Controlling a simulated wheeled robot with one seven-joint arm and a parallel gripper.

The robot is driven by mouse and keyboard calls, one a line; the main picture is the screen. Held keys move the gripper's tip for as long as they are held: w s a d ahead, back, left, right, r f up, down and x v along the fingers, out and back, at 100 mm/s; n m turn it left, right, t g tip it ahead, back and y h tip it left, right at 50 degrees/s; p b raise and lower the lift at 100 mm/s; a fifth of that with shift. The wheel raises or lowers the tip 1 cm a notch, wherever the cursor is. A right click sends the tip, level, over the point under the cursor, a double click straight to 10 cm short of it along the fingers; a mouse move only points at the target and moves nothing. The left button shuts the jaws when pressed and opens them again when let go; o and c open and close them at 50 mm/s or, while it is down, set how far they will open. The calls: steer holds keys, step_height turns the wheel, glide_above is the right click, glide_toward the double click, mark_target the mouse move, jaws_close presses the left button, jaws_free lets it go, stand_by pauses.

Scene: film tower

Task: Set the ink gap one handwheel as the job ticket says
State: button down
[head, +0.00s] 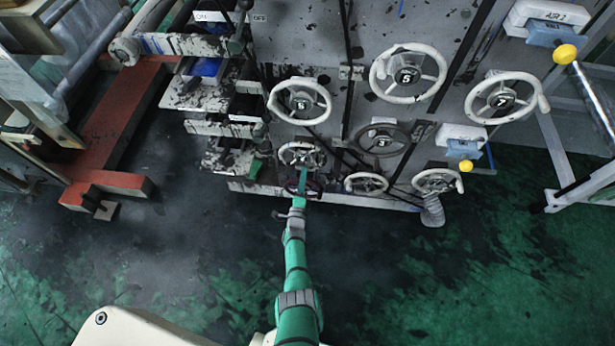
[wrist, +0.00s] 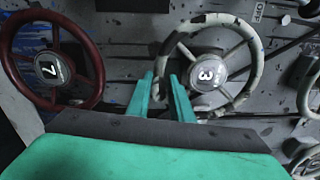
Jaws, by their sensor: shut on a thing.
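My gripper (head: 304,172) reaches the low left handwheels of the grey panel in the head view. In the wrist view its two green fingers (wrist: 162,80) are closed around the left rim of a pale, ink-stained handwheel (wrist: 254,45) with a "3" on its hub. The same pale wheel (head: 285,151) shows small in the head view, partly behind my gripper. A dark red handwheel (wrist: 97,62) marked "7" stands left of the fingers, apart from them. I cannot read any "ink gap one" label, and no job ticket is legible.
Yellow-knobbed levers (head: 565,54) stand right. A red beam (head: 110,125) lies left. The green floor in front is free.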

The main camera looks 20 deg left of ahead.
steer(key=shift+w+a+m, duration=0.1)
steer(key=shift+w+m, duration=0.1)
steer(key=shift+m, duration=0.5)
steer(key=c, duration=1.7)
jaws_free()
steer(key=shift+f, duration=0.1)
steer(key=shift+o, duration=0.2)
steer(key=shift+s+a, duration=0.1)
steer(key=shift+s, duration=0.15)
steer(key=v, duration=1)
steer(key=shift+s, duration=0.25)
